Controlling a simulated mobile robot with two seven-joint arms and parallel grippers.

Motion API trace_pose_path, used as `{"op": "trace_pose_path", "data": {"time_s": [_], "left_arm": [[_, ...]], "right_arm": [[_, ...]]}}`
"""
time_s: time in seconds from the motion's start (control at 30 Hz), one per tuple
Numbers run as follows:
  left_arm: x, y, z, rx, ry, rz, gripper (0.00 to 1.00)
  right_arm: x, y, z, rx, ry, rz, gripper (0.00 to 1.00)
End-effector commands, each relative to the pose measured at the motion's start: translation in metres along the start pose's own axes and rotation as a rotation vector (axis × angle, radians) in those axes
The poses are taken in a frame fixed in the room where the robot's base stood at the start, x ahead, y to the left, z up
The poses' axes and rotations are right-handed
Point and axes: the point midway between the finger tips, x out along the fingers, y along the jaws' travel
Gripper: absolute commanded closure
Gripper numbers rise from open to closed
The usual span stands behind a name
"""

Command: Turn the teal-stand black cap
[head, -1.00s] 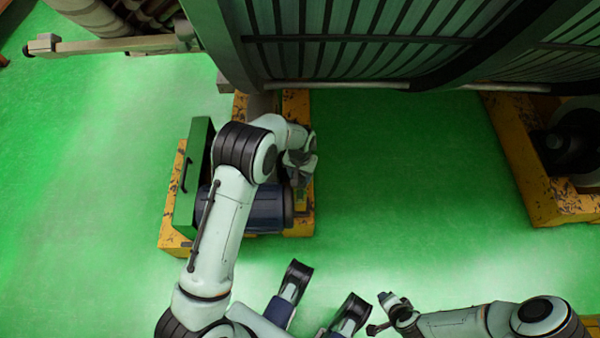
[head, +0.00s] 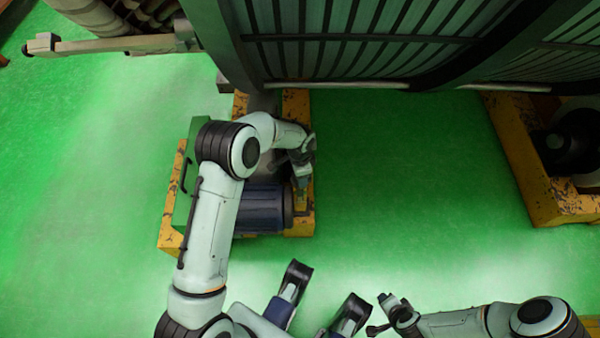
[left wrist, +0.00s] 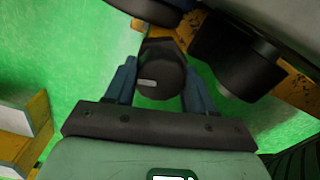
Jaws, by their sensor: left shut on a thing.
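The black cap (left wrist: 162,82) shows in the left wrist view, between the two blue fingers of my left gripper (left wrist: 160,70), which is shut on it. A small pale mark is on the cap's face. In the head view my left gripper (head: 302,168) points down beside the dark blue motor-like body (head: 265,210), and the cap is hidden there. I cannot make out a teal stand in either view. My right gripper (head: 384,313) is open and empty over the floor at the lower middle.
A worn yellow base (head: 172,238) carries the blue body and a green panel (head: 182,205) with a handle. A large dark slatted structure (head: 370,45) stands behind. Another yellow frame (head: 535,190) is at the right. The green floor between is clear.

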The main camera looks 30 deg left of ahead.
Motion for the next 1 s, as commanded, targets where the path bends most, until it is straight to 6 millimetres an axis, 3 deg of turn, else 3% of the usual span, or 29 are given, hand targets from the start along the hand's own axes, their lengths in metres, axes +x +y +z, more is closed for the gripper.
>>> {"op": "trace_pose_path", "data": {"time_s": [0.5, 1.0], "left_arm": [[-0.0005, -0.0008, 0.0003, 0.428, 0.001, -0.001, 0.76], [-0.0006, -0.0006, -0.0001, 0.587, 0.000, -0.001, 0.76]], "right_arm": [[-0.0005, -0.0003, -0.0003, 0.000, 0.001, 0.000, 0.57], [-0.0011, -0.0012, -0.0016, -0.001, 0.005, -0.002, 0.57]]}}
